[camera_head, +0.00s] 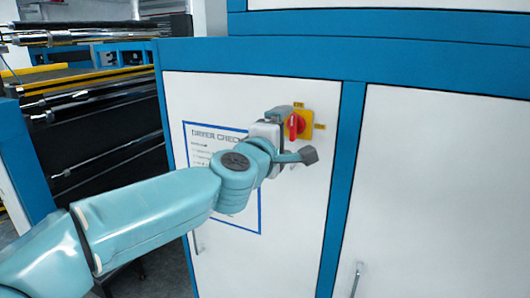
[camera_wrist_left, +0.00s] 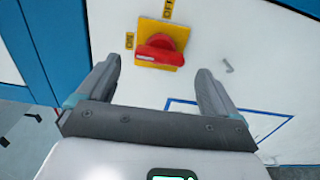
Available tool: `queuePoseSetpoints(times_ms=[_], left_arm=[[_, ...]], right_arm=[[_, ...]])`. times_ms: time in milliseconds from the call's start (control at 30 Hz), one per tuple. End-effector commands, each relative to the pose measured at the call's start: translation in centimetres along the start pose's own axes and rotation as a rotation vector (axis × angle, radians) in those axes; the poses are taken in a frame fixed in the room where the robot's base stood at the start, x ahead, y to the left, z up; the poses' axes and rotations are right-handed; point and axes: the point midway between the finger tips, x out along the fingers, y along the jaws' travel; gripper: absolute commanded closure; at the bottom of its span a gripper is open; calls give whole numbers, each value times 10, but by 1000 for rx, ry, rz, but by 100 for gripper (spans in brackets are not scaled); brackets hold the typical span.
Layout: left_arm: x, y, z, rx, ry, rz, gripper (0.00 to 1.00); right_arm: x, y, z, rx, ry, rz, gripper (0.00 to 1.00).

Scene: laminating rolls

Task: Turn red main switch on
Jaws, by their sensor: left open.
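The red main switch handle (camera_head: 293,126) sits on a yellow plate (camera_head: 306,116) on a white cabinet door. The handle stands upright in the head view. In the wrist view the red handle (camera_wrist_left: 160,49) lies roughly crosswise on the yellow plate (camera_wrist_left: 173,31), in line with the small label (camera_wrist_left: 130,40) at the left; another label (camera_wrist_left: 168,8), seemingly OFF, is at the top. My left gripper (camera_head: 296,133) is open in front of the switch. In the wrist view its fingers (camera_wrist_left: 157,70) are apart, with the handle ahead between them; no contact shows. My right gripper is not in view.
A blue-framed paper notice (camera_head: 200,143) is on the door left of the switch, partly behind my arm. A blue cabinet post (camera_head: 345,150) stands to the right. A roller machine (camera_head: 85,110) is at the left. The door's handle (camera_head: 197,243) is low down.

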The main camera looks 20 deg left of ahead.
Motion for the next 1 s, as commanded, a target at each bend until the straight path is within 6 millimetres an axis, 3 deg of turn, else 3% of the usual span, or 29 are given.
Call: queuePoseSetpoints(times_ms=[300,500,700,1000], left_arm=[[-87,1,0,-1,-2,3,6],[-123,1,0,0,-2,1,6],[-137,0,0,0,0,-1,6],[-137,-1,0,0,0,-1,6]], right_arm=[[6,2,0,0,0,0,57],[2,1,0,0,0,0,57],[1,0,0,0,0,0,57],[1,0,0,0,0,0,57]])
